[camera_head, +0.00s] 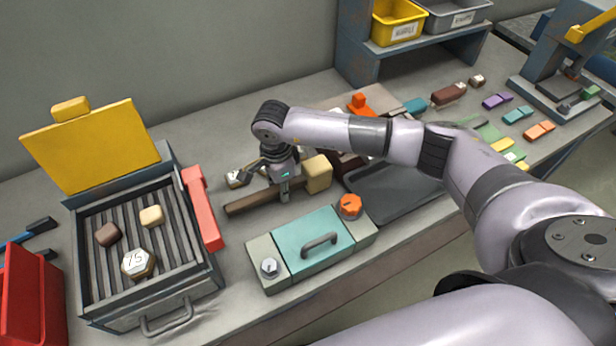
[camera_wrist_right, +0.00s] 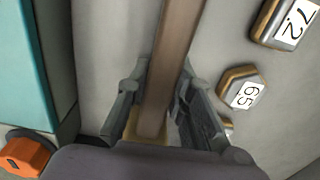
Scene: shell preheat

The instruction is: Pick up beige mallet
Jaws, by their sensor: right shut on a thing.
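The beige mallet has a brown handle (camera_head: 250,199) and a beige block head (camera_head: 317,174). It lies along the bench behind the teal-lidded box in the head view. My right gripper (camera_head: 285,190) reaches down over the handle near the head and is shut on it. In the right wrist view the handle (camera_wrist_right: 172,60) runs between the two fingers of the right gripper (camera_wrist_right: 165,105), with a bit of the beige head at the bottom. My left gripper does not show.
A teal-lidded box (camera_head: 305,240) with an orange knob (camera_head: 350,206) stands in front. A grill box (camera_head: 125,285) with a raised yellow lid (camera_head: 92,148) and a red handle (camera_head: 203,208) stands left. Numbered hex pieces (camera_wrist_right: 243,90) lie beside the mallet. A dark tray (camera_head: 395,190) is right.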

